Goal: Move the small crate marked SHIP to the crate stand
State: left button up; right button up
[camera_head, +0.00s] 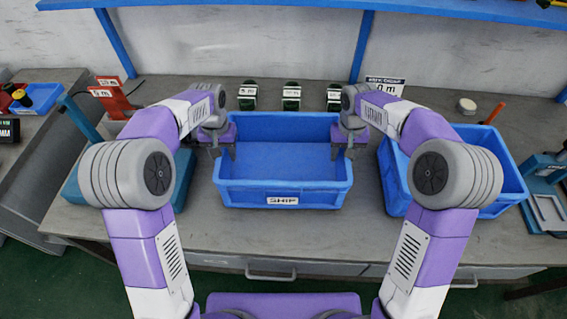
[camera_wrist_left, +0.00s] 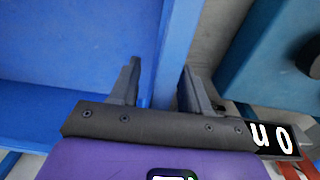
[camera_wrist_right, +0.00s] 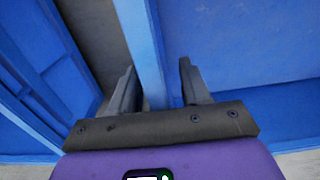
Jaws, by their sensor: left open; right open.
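The blue crate marked SHIP (camera_head: 240,196) stands on the grey bench in the middle of the head view, upright, and its inside looks empty. My left gripper (camera_head: 222,151) is open at its left wall. In the left wrist view this wall (camera_wrist_left: 172,45) runs between the two open fingers. My right gripper (camera_head: 349,151) is open at the right wall. In the right wrist view that wall (camera_wrist_right: 142,45) passes between its fingers. I cannot tell whether the fingers touch the walls. I cannot make out the crate stand for certain.
Another blue crate (camera_head: 503,190) stands close on the right. A teal object (camera_head: 184,180) is close on the left, partly behind my left arm. Several dark green items (camera_head: 291,96) stand behind the crate. Bare bench (camera_head: 290,235) lies in front.

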pick_arm(q)
grip_shut()
pick_arm(e)
grip_shut()
pick_arm(q)
jog(key=shift+r, duration=0.1)
pick_arm(e)
jog(key=shift+r, duration=0.15)
